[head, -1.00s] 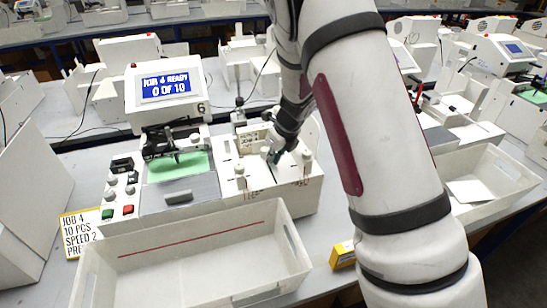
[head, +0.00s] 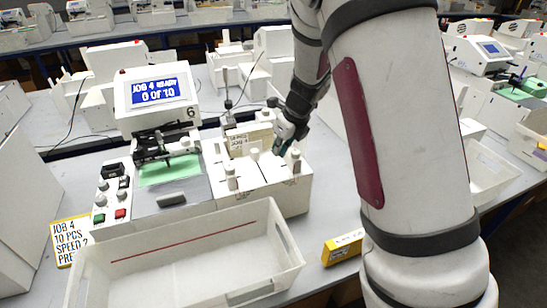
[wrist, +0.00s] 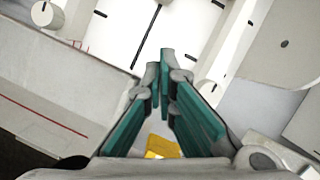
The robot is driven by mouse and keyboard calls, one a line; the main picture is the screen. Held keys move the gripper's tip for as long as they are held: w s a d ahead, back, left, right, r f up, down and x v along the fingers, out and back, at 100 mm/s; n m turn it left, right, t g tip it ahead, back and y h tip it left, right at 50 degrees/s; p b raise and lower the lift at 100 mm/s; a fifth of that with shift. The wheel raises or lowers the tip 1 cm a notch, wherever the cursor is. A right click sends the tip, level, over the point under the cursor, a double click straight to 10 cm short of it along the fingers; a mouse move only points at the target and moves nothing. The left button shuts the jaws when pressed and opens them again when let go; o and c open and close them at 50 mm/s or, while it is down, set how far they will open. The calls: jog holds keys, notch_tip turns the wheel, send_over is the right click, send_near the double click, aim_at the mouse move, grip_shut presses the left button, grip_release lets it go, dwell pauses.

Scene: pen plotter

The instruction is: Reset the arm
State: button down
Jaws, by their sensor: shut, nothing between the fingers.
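My gripper (head: 284,145) is above the right part of the white slotted block (head: 292,192) beside the plotter, near its white knobs, and looks apart from them. In the wrist view the teal-padded fingers (wrist: 165,62) are together at the tips with nothing between them. The plotter (head: 128,120) stands left of the block, its screen (head: 154,91) reading job 4, 0 of 10. A green sheet (head: 170,169) lies on its bed. My arm covers much of the right side of the head view.
An open white bin (head: 180,262) with a red line inside stands in front of the plotter. A yellow box (head: 343,247) lies to its right and a yellow job card (head: 68,240) to its left. Buttons and knobs (head: 113,195) line the left panel. Other plotters stand behind.

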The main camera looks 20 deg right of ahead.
jog(key=s+a+r+n+y, duration=0.1)
jog(key=s+a+r+n, duration=0.2)
jog(key=s+r+n, duration=0.45)
jog(key=s+a+r+n, duration=0.3)
jog(key=s+r+n, duration=0.4)
jog(key=r+n, duration=0.15)
jog(key=s+r+n+h, duration=0.1)
jog(key=s+r+n, duration=0.1)
jog(key=s+n, duration=0.5)
jog(key=s+d+r+n+t+h, duration=0.1)
jog(key=s+r+n+h, duration=0.1)
jog(key=s+n, duration=0.5)
jog(key=s, duration=0.2)
jog(key=shift+s+r+n+t, duration=0.3)
jog(key=shift+r+n, duration=0.05)
jog(key=shift+n, duration=0.05)
